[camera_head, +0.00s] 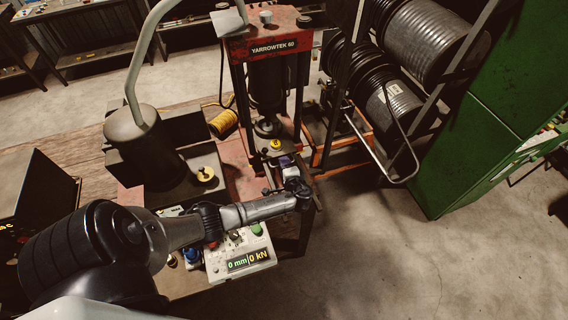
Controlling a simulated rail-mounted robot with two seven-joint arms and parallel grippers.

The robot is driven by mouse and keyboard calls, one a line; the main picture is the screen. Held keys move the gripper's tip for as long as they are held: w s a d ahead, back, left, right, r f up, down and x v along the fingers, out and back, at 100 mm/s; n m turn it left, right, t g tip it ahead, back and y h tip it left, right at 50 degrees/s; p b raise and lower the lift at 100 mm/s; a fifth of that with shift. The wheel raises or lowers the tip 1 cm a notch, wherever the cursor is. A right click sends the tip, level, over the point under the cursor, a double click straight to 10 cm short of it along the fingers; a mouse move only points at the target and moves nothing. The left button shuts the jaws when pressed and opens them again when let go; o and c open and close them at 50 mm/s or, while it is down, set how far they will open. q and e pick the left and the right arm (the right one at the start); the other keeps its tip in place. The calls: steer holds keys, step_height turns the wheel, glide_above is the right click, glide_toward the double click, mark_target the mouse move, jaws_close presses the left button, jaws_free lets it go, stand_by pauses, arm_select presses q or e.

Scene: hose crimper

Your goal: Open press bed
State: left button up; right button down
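The press (268,46) stands at the upper middle, a red frame labelled "YARROWTEK 60" with two uprights. Its dark ram (267,127) is above the press bed (252,157), where a small yellow piece (276,145) and a purple piece show. My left arm reaches in from the left, across the front of the press. My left gripper (286,172) is at the front right of the bed, close to the purple piece. Its fingers are small and dark, and I cannot tell whether they are open or touching anything. My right gripper is not in view.
The control box (243,248) reads "0 mm" and "0 kN", with a green button (257,230). A grey cylinder (140,135) with a pipe stands left of the press. Hose reels (390,103) and a green cabinet (480,125) stand right. The floor at lower right is clear.

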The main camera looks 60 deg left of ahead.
arm_select(q)
steer(key=shift+w+a+f, duration=0.1)
steer(key=shift+a, duration=0.3)
steer(key=shift+c, duration=0.3)
jaws_close()
